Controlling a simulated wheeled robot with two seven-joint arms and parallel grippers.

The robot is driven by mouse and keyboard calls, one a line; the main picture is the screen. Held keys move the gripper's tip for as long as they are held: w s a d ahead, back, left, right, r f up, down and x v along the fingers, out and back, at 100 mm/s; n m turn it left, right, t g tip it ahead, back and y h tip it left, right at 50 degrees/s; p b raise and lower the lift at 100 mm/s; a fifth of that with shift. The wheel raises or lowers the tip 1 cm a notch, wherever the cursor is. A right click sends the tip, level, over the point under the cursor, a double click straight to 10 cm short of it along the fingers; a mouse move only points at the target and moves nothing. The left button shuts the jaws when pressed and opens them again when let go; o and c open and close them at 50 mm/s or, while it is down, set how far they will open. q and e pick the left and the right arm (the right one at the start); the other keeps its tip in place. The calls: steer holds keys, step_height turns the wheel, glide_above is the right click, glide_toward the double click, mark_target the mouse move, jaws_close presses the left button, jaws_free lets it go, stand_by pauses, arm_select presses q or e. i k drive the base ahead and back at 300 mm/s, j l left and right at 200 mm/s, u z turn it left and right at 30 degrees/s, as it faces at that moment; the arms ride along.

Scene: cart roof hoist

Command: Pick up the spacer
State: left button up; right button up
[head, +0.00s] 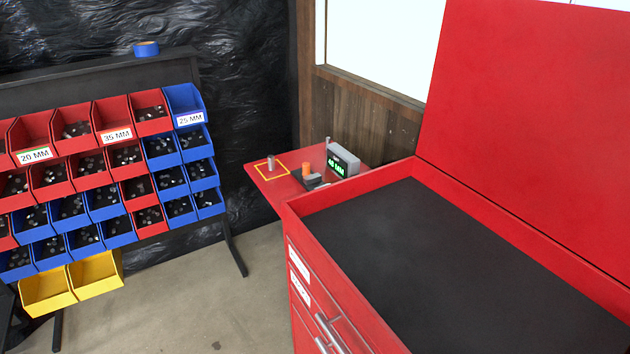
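A small grey metal cylinder that looks like a spacer (271,162) stands upright inside a yellow outlined square (259,172) on the red side shelf of the cart (252,166). Many small grey pieces lie in the bins of the rack; they are too small to tell apart. Bin labels read 20 MM (35,156), 35 MM (117,135) and 25 MM (190,119). Neither of my grippers is in the head view.
A grey box with a green display (341,162), its digits hard to read, and an orange-topped object (307,170) stand on the shelf. The red cart (320,237) has a black top and raised lid (535,130). A blue tape roll (146,48) tops the rack. Floor between is clear.

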mark_target(272, 167)
steer(key=k+j+z, duration=0.25)
steer(key=k+j, duration=0.25)
steer(key=j, duration=0.25)
steer(key=k+j+z, duration=0.25)
steer(key=k+j, duration=0.3)
steer(key=j, duration=0.15)
steer(key=i, duration=1)
steer(key=i+j+u, duration=0.3)
steer(key=i, duration=0.3)
steer(key=i+j+u, duration=0.1)
steer(key=i+u, duration=0.15)
steer(key=i, duration=0.3)
